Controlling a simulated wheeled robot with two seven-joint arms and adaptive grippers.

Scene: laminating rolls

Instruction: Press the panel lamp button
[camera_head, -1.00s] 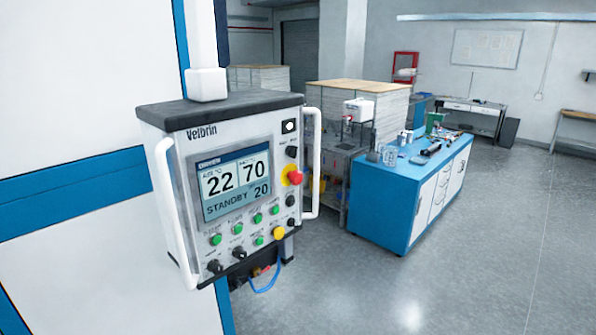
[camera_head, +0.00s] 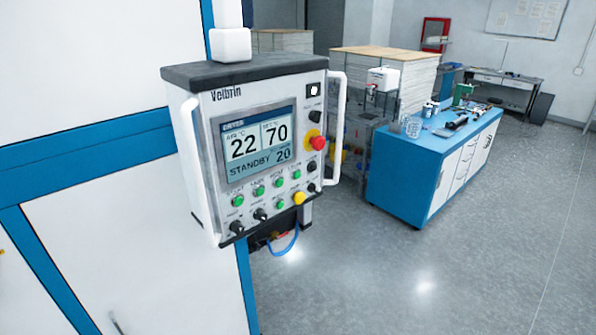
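The control panel (camera_head: 262,140) is a grey-white box with a dark top, marked Velbrin, hanging from a white post. Its screen (camera_head: 255,148) reads 22, 70 and STANDBY 20. Below the screen is a row of green buttons (camera_head: 258,192). Under that are two black knobs (camera_head: 237,227), another green button (camera_head: 280,204) and a yellow button (camera_head: 299,198). A red mushroom button (camera_head: 317,143) on a yellow base sits right of the screen, with black knobs above and below it. The small labels are too blurred to tell which button is the lamp. Neither gripper is in view.
White handles (camera_head: 339,128) stand out at both sides of the panel. A white and blue machine wall (camera_head: 100,195) is behind it at left. A blue workbench (camera_head: 400,185) with tools stands to the right. The grey floor in front of the bench is clear.

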